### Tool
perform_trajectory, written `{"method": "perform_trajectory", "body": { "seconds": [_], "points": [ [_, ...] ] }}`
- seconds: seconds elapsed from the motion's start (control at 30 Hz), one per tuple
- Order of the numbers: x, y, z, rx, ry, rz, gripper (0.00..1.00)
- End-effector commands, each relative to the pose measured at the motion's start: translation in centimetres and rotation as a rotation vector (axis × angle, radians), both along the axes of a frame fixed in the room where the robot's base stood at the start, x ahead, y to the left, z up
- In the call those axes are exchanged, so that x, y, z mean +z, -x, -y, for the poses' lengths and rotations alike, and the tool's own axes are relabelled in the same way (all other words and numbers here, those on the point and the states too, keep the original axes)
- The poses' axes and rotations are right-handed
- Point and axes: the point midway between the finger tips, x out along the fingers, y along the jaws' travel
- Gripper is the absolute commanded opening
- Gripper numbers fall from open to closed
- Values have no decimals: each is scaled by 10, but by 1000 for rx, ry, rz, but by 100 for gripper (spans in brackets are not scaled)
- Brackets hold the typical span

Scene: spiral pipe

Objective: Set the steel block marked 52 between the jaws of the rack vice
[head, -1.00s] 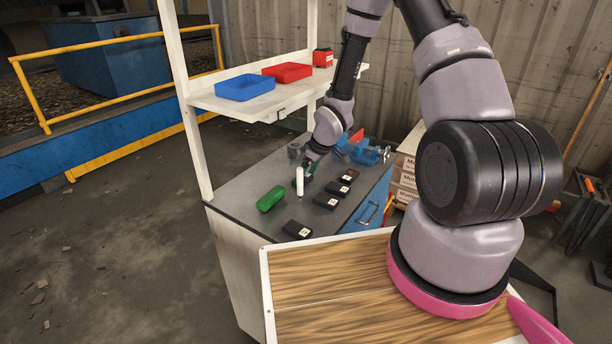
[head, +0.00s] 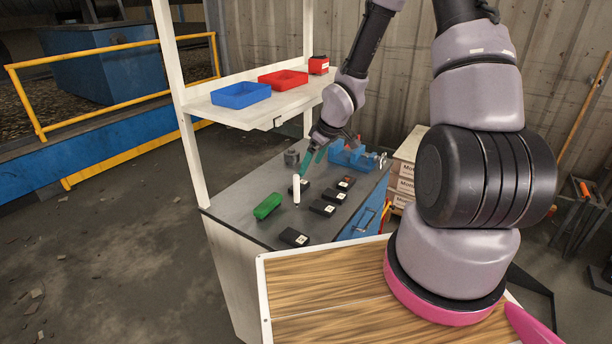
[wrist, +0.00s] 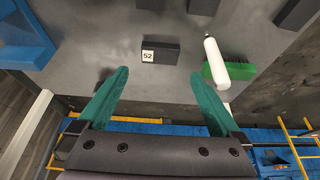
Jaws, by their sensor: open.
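The steel block marked 52 (wrist: 160,52) is a dark block with a white label, lying on the grey bench top in the wrist view. In the head view, a dark block (head: 305,186) behind the white bottle seems to be the same one, but its number is not legible. My gripper (wrist: 160,75) is open and empty, its two green fingers apart with the block just beyond the tips and between their lines. In the head view, my gripper (head: 313,160) is above the bench near that block. The blue vice (head: 352,157) stands at the bench's back right; its jaw gap is unclear.
Several other dark labelled blocks (head: 322,208) lie along the bench's right side. A shelf (head: 262,112) with trays overhangs the bench.

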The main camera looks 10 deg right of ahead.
Motion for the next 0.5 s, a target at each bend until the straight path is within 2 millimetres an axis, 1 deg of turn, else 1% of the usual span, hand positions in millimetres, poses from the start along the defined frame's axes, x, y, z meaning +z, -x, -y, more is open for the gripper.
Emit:
{"method": "perform_trajectory", "body": {
  "seconds": [0.03,0.2,0.43,0.5],
  "points": [
    [8,2,3,-3,0,1,100],
    [23,7,7,0,-1,1,100],
    [29,9,9,0,2,-1,100],
    [34,9,12,-11,12,3,100]
  ]
}}
